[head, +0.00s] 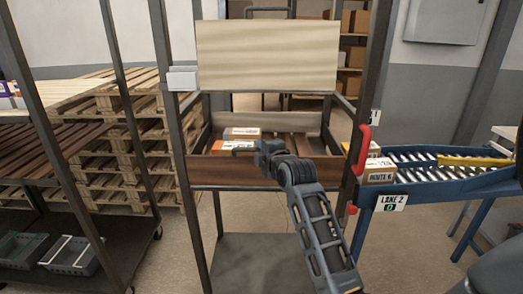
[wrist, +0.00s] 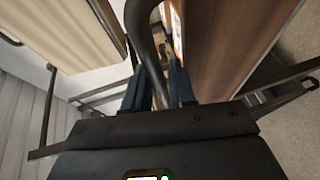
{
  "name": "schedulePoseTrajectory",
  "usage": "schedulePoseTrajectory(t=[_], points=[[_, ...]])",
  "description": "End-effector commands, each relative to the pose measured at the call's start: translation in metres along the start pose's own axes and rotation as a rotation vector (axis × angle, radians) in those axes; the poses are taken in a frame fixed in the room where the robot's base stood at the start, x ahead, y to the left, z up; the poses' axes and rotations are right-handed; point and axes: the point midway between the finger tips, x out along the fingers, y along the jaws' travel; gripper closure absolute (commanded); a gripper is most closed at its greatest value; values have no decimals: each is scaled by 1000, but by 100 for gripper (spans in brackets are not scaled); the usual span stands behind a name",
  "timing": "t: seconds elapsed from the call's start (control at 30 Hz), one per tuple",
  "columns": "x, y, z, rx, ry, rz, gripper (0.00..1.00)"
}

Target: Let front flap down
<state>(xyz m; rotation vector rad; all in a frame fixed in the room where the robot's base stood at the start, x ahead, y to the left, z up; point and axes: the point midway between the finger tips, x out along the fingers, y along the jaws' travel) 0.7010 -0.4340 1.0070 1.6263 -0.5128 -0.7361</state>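A pale wooden panel (head: 268,55) stands upright across the upper front of the metal rack; it also shows in the wrist view (wrist: 75,30). A brown wooden front board (head: 225,173) runs along the front of the slatted shelf below, and brown wood also fills the wrist view's right side (wrist: 240,40). I cannot tell which one is the front flap. My gripper (head: 240,149) is above the brown board, pointing left. In the wrist view its fingers (wrist: 155,85) stand apart, with a dark curved bar (wrist: 148,45) crossing between them. Whether they touch it is unclear.
Cartons (head: 240,133) lie on the shelf behind my gripper. Red handles (head: 361,150) are on the rack's right post. A blue roller conveyor (head: 430,165) with a carton (head: 379,171) stands to the right. Stacked pallets (head: 125,130) and another rack stand to the left.

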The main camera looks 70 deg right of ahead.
Motion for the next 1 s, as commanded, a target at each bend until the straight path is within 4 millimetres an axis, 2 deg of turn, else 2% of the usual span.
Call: schedulePoseTrajectory(t=[0.03, 0.3, 0.77, 1.0], points=[[0, 0, 0, 0, 0, 0, 75], [0, 0, 0, 0, 0, 0, 100], [0, -1, 0, 0, 0, 0, 100], [-5, -8, -3, -16, 2, 38, 100]])
